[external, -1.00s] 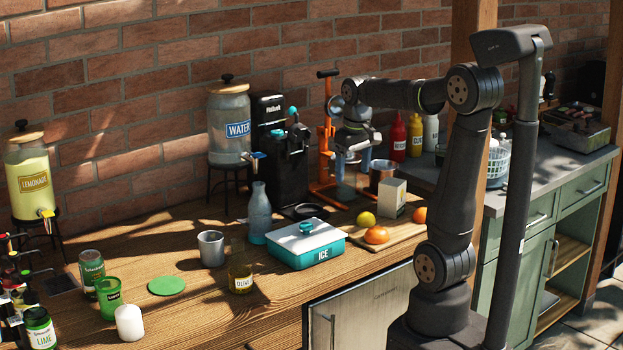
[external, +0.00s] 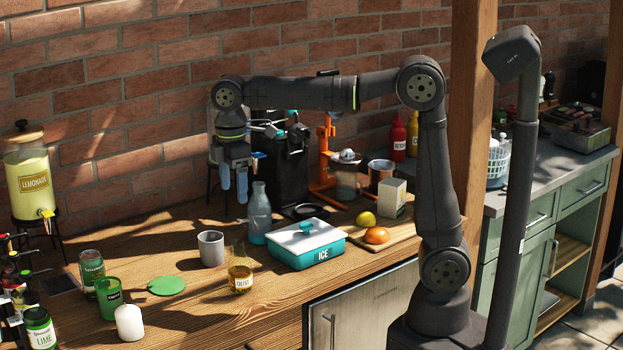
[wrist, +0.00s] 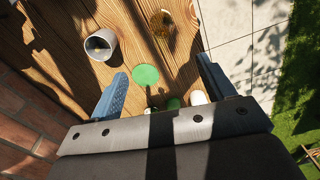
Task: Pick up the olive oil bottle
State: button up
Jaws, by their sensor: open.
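The olive oil bottle (external: 240,278) is a small clear bottle with amber oil and a pale label, standing near the table's front edge in the external view. In the wrist view the bottle (wrist: 160,24) shows from above at the top, beyond the fingers. My gripper (external: 233,186) hangs fingers down, well above the table, in front of the water dispenser and left of the black machine. Its two blue fingers (wrist: 162,72) are apart with nothing between them.
A grey cup (external: 211,249) and a green coaster (external: 167,286) stand left of the bottle. The teal ice box (external: 306,246) is to its right, with the blue-grey bottle (external: 259,210) behind. A white candle (external: 129,322) and green cans are at front left.

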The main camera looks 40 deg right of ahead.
aim_at(238, 254)
jog(key=f, duration=1.7)
jog(key=shift+s+a+f, duration=0.15)
jog(key=shift+s+f, duration=0.05)
jog(key=shift+s, duration=0.15)
jog(key=shift+c, duration=0.4)
jog(key=c, duration=1.4)
